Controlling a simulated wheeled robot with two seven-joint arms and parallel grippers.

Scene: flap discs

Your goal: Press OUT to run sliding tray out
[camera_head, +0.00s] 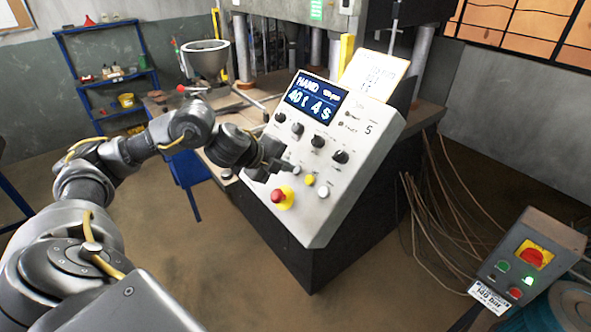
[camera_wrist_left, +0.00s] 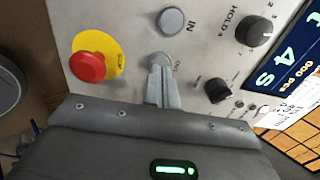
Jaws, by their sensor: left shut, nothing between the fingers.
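The sloped control panel (camera_head: 347,190) fills the middle of the head view. My left gripper (camera_head: 288,168) comes in from the left, shut and empty, over the panel's lower button row. In the left wrist view its closed fingertips (camera_wrist_left: 161,72) overlap the near edge of a round grey button (camera_wrist_left: 161,59). The lettering beside this button is partly hidden and looks like OUT. I cannot tell whether the tips touch it. The grey IN button (camera_wrist_left: 172,20) is just above it in that view. I cannot make out the sliding tray. My right gripper is not in view.
A red emergency stop (camera_wrist_left: 88,66) on a yellow collar sits close left of the fingers in the wrist view. Black knobs (camera_wrist_left: 217,91) are to the right. A pendant box (camera_head: 528,262) stands at the right, with cables (camera_head: 440,215) hanging beside the press.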

